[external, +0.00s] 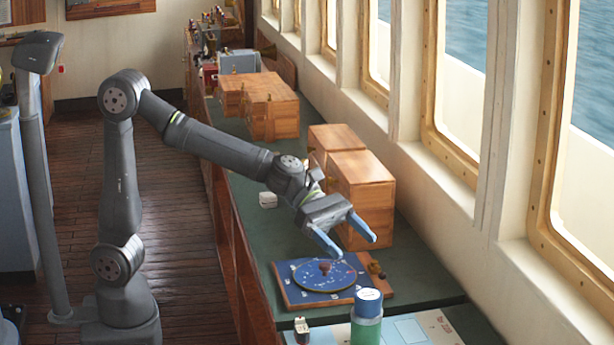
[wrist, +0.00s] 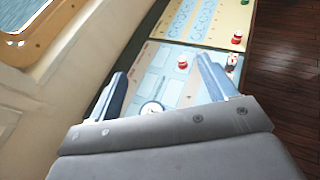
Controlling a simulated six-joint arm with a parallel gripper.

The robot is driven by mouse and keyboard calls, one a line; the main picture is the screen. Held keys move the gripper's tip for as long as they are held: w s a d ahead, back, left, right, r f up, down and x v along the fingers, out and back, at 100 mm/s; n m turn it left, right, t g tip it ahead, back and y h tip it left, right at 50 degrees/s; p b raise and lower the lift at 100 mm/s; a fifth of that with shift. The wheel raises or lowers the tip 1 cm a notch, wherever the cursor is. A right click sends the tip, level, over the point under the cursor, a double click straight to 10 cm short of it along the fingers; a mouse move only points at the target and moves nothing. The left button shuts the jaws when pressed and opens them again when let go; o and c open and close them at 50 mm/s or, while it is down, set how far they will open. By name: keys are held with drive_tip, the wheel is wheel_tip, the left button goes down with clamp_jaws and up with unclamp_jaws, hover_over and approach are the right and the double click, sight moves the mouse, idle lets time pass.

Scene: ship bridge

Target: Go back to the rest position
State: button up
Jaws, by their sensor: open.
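My gripper (external: 350,240) is open and empty, with its two blue fingers spread apart. In the external view it hangs in the air above the green counter, beside the wooden boxes and over the area of the blue round disc board (external: 325,275). In the wrist view the fingers of my gripper (wrist: 160,85) point toward a light blue chart panel (wrist: 165,65). A white round thing (wrist: 151,108) shows between the fingers, close to the gripper body. Nothing is held.
Wooden boxes (external: 361,185) stand right behind my gripper, with more boxes (external: 268,108) further back. A green and blue cylinder (external: 367,315) stands at the front. A small white item (external: 268,200) lies on the counter. The window wall (external: 455,200) bounds the right side.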

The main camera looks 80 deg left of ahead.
drive_tip(key=w+a+n+t+y, duration=0.2)
drive_tip(key=w+a, duration=0.3)
drive_tip(key=a, duration=0.6)
drive_tip(key=w+a+n+t+y, duration=0.1)
drive_tip(key=w+a, duration=0.4)
drive_tip(key=a, duration=0.6)
drive_tip(key=w+a+n+t+y, duration=0.2)
drive_tip(key=w+a+n+y, duration=0.2)
drive_tip(key=a, duration=0.7)
drive_tip(key=shift+w+a+n+t, duration=0.3)
drive_tip(key=shift+w+a+n, duration=0.15)
drive_tip(key=shift+w, duration=0.45)
drive_tip(key=shift+f, duration=0.1)
